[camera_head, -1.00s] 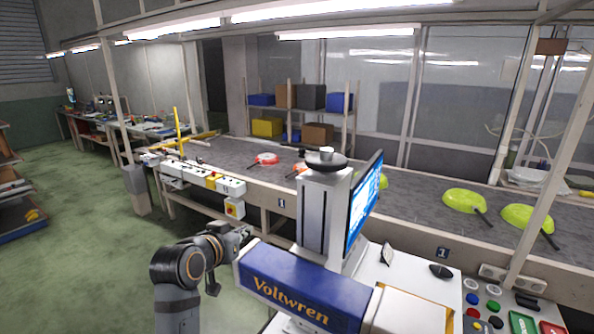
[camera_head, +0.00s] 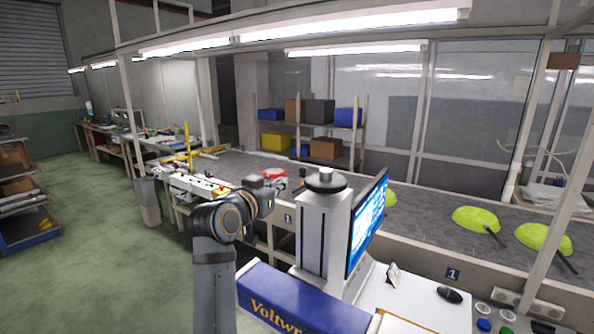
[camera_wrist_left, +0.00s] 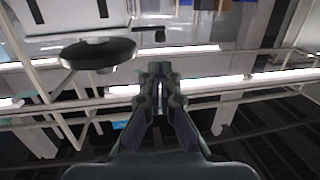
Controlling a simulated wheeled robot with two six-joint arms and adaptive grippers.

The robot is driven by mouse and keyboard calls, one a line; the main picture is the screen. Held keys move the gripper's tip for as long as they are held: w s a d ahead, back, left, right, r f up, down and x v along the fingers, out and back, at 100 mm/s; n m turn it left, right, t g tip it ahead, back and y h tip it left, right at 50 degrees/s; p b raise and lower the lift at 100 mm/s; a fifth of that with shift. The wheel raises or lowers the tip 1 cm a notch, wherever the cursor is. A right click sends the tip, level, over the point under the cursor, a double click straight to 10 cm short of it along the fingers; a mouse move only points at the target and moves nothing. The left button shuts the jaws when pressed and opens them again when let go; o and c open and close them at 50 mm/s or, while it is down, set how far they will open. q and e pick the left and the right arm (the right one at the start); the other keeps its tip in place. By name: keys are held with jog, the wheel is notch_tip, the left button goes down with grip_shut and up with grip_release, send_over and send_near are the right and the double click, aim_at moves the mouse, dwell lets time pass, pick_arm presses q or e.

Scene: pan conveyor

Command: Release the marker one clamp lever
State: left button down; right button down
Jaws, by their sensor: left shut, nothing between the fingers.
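A second plate marked 1 (camera_head: 452,274) is farther right. A small dark knob-like part (camera_head: 302,172) shows just beyond the gripper; I cannot tell whether it is the clamp lever. My left gripper is shut and empty, reaching over the conveyor's near edge. In the left wrist view the left gripper (camera_wrist_left: 160,70) has its fingertips together, with nothing held. My right gripper is not in view.
A grey column with a black disc top (camera_head: 325,183) and a monitor (camera_head: 367,222) stand close right of the gripper. A white control box (camera_head: 195,184) is left of the arm.

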aim_at(301, 171)
pick_arm(q)
jog(key=p+x, duration=0.2)
jog(key=x, duration=0.3)
jog(key=p+x, duration=0.3)
jog(key=x, duration=0.1)
jog(key=shift+w+d+r, duration=0.15)
jog(key=shift+w+r, duration=0.05)
jog(key=shift+w, duration=0.2)
jog(key=shift+w+d+f, duration=0.1)
jog(key=shift+w+f, duration=0.1)
jog(key=shift+w, duration=0.15)
